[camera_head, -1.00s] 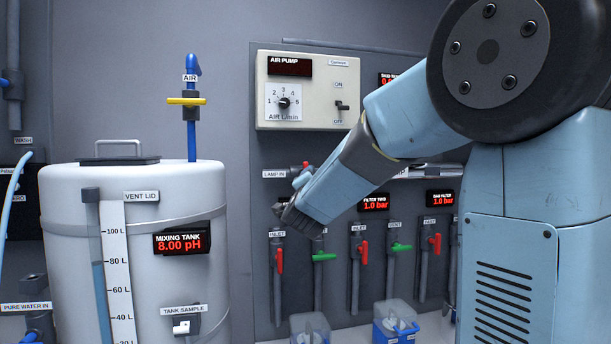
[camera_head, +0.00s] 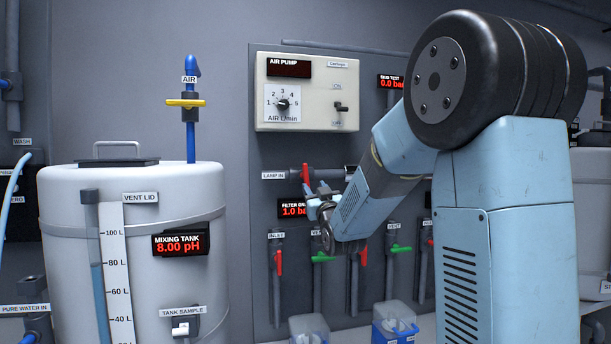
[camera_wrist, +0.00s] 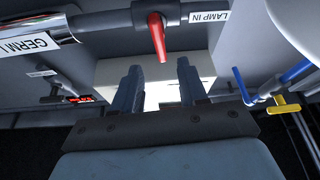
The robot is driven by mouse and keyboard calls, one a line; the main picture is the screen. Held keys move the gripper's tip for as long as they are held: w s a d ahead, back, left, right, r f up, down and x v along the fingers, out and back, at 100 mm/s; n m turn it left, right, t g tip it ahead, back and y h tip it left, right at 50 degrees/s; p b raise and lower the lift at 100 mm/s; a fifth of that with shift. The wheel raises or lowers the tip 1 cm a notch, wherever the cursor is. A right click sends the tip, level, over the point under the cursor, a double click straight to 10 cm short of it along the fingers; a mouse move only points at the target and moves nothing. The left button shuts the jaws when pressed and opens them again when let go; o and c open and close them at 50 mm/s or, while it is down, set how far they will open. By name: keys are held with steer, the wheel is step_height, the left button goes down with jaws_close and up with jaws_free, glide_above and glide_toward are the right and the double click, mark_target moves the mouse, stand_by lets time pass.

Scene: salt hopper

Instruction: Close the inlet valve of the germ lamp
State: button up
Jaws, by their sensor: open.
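The lamp inlet valve has a red lever (camera_head: 306,176) on a dark horizontal pipe, right of the LAMP IN label (camera_head: 273,175). In the head view the lever stands across the pipe. The wrist view shows the red lever (camera_wrist: 157,38) at the top centre, beside the LAMP IN label (camera_wrist: 209,17). My gripper (camera_head: 318,198) is just below and right of the lever in the head view. In the wrist view my gripper (camera_wrist: 160,72) is open and empty, with the lever's end ahead of the gap. I see no clear contact. A GERM label (camera_wrist: 28,40) is cut off at left.
Several red and green filter valves (camera_head: 278,262) hang below the pipe. The air pump box (camera_head: 306,90) is above. The white mixing tank (camera_head: 75,250) and blue air pipe with yellow handle (camera_head: 188,103) are left. Clear containers (camera_head: 309,329) stand below.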

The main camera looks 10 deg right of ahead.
mark_target(307, 175)
steer(key=x, duration=1)
steer(key=shift+w, duration=0.15)
steer(key=shift+c, duration=0.3)
jaws_close()
